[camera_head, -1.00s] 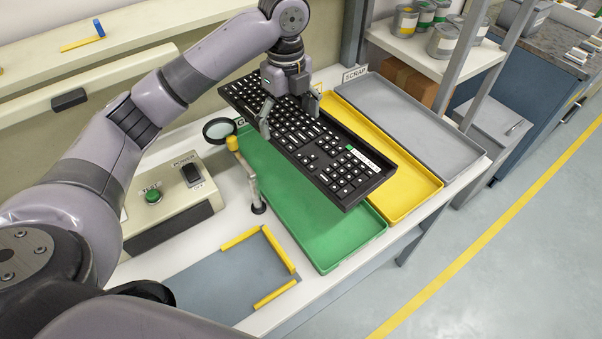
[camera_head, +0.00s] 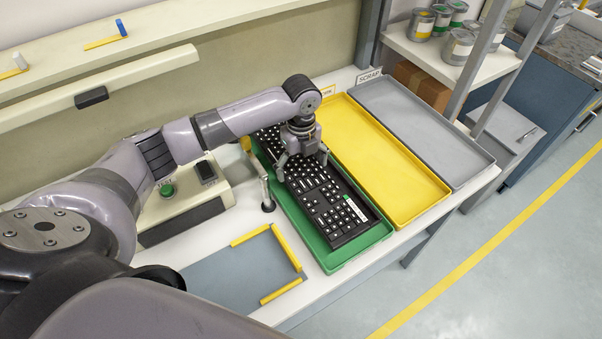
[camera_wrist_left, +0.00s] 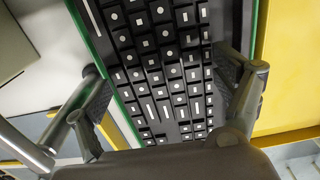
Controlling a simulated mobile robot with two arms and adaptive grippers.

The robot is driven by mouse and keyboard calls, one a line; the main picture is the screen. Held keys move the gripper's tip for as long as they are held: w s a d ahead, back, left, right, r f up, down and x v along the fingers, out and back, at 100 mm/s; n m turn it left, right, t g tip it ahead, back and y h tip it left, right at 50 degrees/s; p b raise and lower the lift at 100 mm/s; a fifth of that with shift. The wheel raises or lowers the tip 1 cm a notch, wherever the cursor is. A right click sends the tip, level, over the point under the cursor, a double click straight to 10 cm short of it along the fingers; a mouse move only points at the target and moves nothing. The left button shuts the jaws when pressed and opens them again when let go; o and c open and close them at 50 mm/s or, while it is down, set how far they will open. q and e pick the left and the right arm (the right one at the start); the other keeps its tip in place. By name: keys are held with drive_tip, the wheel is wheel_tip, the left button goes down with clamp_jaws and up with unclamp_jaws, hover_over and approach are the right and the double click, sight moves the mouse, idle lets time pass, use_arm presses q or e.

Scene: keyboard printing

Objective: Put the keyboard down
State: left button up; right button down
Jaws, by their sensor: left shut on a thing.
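The black keyboard (camera_head: 318,198) with white key marks lies lengthwise within the green tray (camera_head: 351,260) in the head view. Whether it rests on the tray floor or hangs just above it I cannot tell. My left gripper (camera_head: 303,166) is shut on the keyboard across its width, near its far half. In the left wrist view the keyboard (camera_wrist_left: 165,70) fills the middle, with a finger at each long side. Part of the keyboard's far end is hidden behind my left arm. My right gripper is not in view.
The empty yellow tray (camera_head: 385,165) and grey scrap tray (camera_head: 425,130) lie to the right of the green one. A magnifier stand (camera_head: 266,190) and control box (camera_head: 187,208) stand to the left. A grey mat (camera_head: 235,275) with yellow edge strips lies at the front.

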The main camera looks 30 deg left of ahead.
sight(301, 176)
use_arm(q)
drive_tip(key=shift+f, duration=2.05)
drive_tip(key=shift+f, duration=0.1)
drive_tip(key=o, duration=1.5)
drive_tip(key=shift+o, duration=0.2)
wheel_tip(301, 176, up, 12)
drive_tip(key=shift+r+b, duration=0.15)
drive_tip(key=shift+b, duration=0.5)
